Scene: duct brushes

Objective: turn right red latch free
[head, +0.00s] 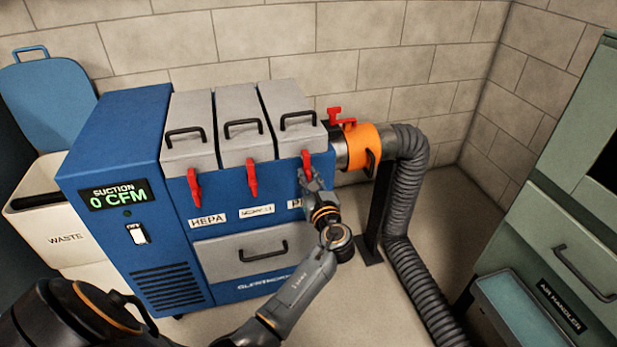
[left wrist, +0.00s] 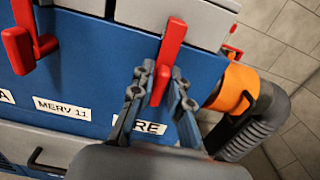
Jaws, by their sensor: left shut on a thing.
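The right red latch (head: 306,159) is on the front of the blue cabinet (head: 200,225), below the rightmost grey lid (head: 295,104). It hangs down, with its upper part overlapping the lid's lower edge. My left gripper (head: 309,180) is at the latch's lower end. In the left wrist view, the latch (left wrist: 172,42) runs down between the two fingers of my left gripper (left wrist: 161,84), which is shut on its lower end. The fingers hide part of that end in the head view. My right gripper is not in view.
The middle red latch (head: 252,180) and left red latch (head: 194,188) hang down beside it. An orange duct collar (head: 363,147) with a red handle (head: 336,116) and grey hose (head: 410,190) stands close at right. A green air handler (head: 560,210) is farther right.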

